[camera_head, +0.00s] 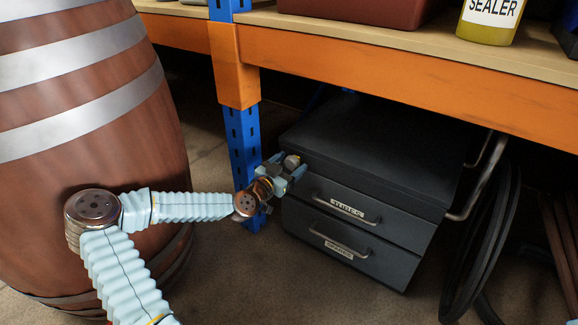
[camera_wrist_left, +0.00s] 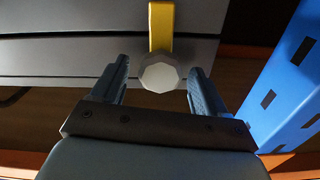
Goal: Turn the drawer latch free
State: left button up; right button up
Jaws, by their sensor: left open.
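The dark drawer cabinet (camera_head: 372,150) stands under the shelf, with an upper drawer (camera_head: 385,228) and a lower drawer (camera_head: 375,262), both looking shut. The latch shows in the left wrist view as a yellow bar (camera_wrist_left: 161,22) ending in a pale faceted knob (camera_wrist_left: 158,75). In the head view the knob (camera_head: 291,161) is at the cabinet's upper left front corner; the bar is hidden there. My left gripper (camera_head: 285,174) is at that corner. In the left wrist view its open fingers (camera_wrist_left: 159,67) stand either side of the knob, with visible gaps. My right gripper is not in view.
A blue upright post (camera_head: 245,150) stands close beside my left gripper; it also fills the right of the wrist view (camera_wrist_left: 292,80). An orange beam (camera_head: 400,80) runs above the cabinet. A wooden barrel (camera_head: 85,130) is at left. Black hoops (camera_head: 482,240) lean at right.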

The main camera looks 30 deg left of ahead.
pick_arm(q)
jog(key=c, duration=1.1)
jog(key=shift+o, duration=0.2)
jog(key=shift+n, duration=0.4)
jog(key=n, duration=0.4)
jog(key=shift+p, duration=0.35)
jog(key=n, duration=0.4)
jog(key=shift+a+p, duration=0.1)
jog(key=shift+p, duration=0.25)
jog(key=n, duration=0.5)
jog(key=shift+f+p, duration=0.1)
jog(key=shift+p, duration=0.2)
jog(key=n, duration=0.4)
jog(key=shift+a, duration=0.1)
jog(key=shift+f+n, duration=0.1)
jog(key=shift+n, duration=0.2)
